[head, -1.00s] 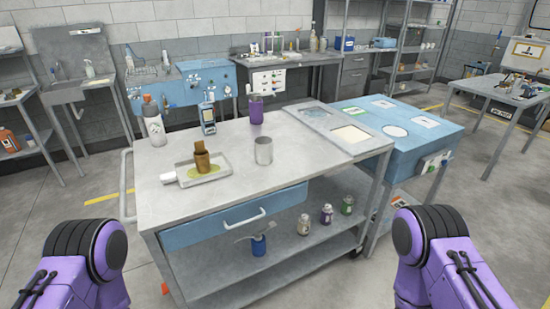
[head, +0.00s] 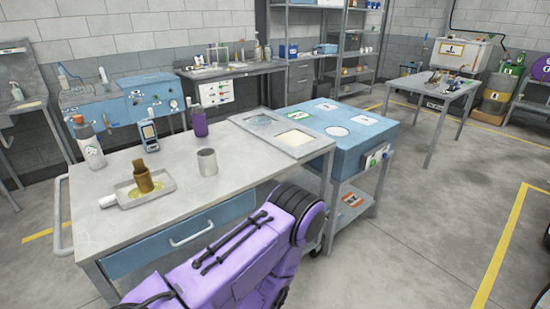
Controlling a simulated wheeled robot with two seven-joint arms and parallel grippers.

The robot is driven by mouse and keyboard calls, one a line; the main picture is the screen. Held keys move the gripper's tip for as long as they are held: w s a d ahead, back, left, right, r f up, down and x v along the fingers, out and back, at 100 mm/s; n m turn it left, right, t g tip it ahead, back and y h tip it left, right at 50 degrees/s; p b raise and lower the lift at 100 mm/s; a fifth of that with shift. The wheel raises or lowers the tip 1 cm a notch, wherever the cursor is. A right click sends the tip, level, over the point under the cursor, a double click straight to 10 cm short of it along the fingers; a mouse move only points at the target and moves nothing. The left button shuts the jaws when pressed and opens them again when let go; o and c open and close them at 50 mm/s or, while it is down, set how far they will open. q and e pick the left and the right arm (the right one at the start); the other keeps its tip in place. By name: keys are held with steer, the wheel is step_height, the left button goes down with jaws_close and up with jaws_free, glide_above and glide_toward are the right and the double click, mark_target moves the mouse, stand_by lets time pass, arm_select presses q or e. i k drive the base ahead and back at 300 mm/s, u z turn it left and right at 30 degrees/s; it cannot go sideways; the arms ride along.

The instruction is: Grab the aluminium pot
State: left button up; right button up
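The aluminium pot (head: 207,162) is a small plain grey cylinder. One of my purple arms crosses the lower middle of the view, in front of the cart's right part and lower shelf. No gripper fingers show in the head view, so neither gripper can be placed relative to the pot. Nothing touches the pot.
Left of the pot, a tray (head: 165,187) holds a brown bottle (head: 143,176) in yellowish liquid. A white bottle (head: 89,145), a handheld meter (head: 149,134) and a purple bottle (head: 199,122) stand behind. A blue cabinet (head: 355,150) adjoins at right.

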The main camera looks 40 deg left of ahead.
mark_target(208, 163)
steer(key=z, duration=0.2)
steer(key=i, duration=1.75)
steer(key=u, duration=2.45)
